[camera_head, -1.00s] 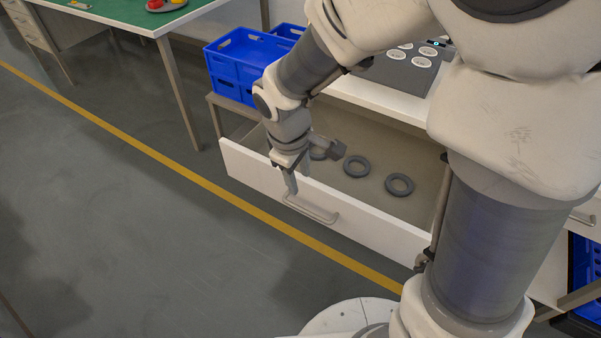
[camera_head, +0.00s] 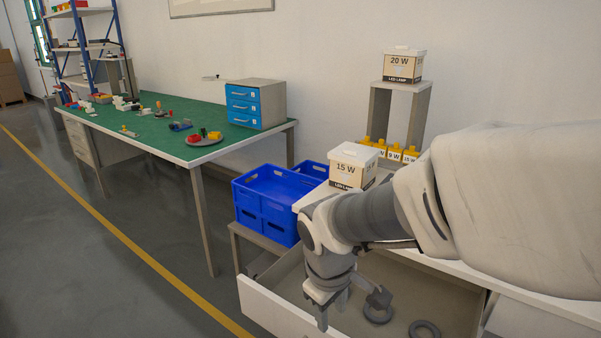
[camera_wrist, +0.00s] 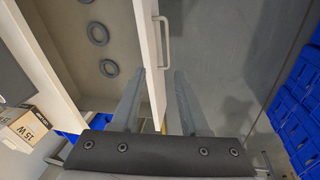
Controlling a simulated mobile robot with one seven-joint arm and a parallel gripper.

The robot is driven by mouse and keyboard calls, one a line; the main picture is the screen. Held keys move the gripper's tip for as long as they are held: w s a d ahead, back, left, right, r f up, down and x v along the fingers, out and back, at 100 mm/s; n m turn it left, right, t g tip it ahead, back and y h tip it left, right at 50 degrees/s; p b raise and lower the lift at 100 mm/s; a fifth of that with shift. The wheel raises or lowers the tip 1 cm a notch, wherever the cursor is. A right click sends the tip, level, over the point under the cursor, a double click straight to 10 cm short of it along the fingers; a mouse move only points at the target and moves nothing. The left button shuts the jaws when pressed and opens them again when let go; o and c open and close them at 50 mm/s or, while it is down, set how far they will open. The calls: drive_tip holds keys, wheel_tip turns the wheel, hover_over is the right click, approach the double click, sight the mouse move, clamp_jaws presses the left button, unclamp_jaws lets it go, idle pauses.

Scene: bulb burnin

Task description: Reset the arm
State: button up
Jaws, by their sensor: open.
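My gripper (camera_head: 335,308) is open and empty, pointing down over the front of an open white drawer (camera_head: 275,308). In the wrist view my gripper (camera_wrist: 160,72) has its two fingers apart, with the drawer's front panel (camera_wrist: 149,45) showing between and beside them. I cannot tell whether a finger touches the panel. The drawer handle (camera_wrist: 163,40) shows just beyond the fingertips. My arm reaches in from the right and hides part of the counter and drawer.
Grey rings (camera_head: 424,329) lie in the drawer. Blue crates (camera_head: 268,205) stand behind it on the left. A 15 W box (camera_head: 353,167) sits on the counter near my arm. A green-topped table (camera_head: 160,128) stands further left. The floor at left is clear.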

drive_tip(key=s+d+r+m+t+y, duration=0.1)
drive_tip(key=s+d+r+m+t, duration=0.2)
drive_tip(key=s+d+r+m, duration=0.6)
wheel_tip(320, 180, up, 14)
drive_tip(key=s+p, duration=0.2)
drive_tip(key=p, duration=1)
drive_tip(key=shift+a+p, duration=0.3)
